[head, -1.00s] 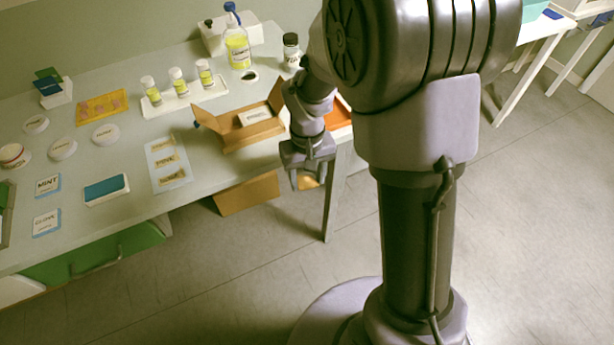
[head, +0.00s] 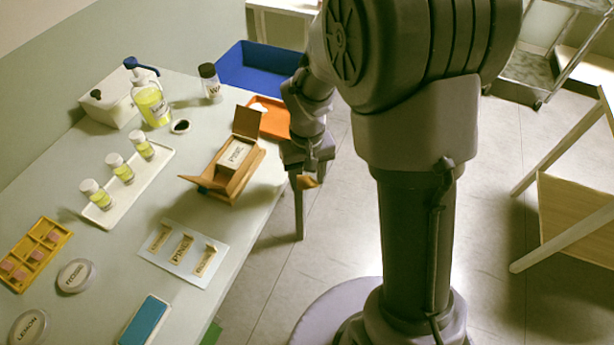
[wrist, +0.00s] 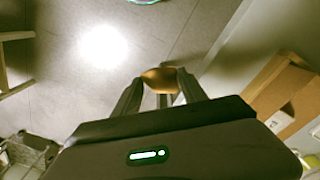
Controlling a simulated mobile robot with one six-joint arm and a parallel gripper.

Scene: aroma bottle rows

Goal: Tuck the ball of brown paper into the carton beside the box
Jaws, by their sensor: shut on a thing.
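My gripper (head: 308,178) is shut on a brown paper ball (wrist: 160,78), held off the table's right edge, above the floor. In the wrist view the carton (wrist: 272,78) is at the right, apart from the ball, with part of the box (wrist: 279,121) showing.
An orange tray (head: 273,120) is behind the carton, and a blue bin (head: 248,68) stands beyond. A dark-capped jar (head: 210,83), a spray bottle (head: 152,104) and a white tray of vials (head: 104,217) are farther left. A label sheet (head: 183,253) lies in front.

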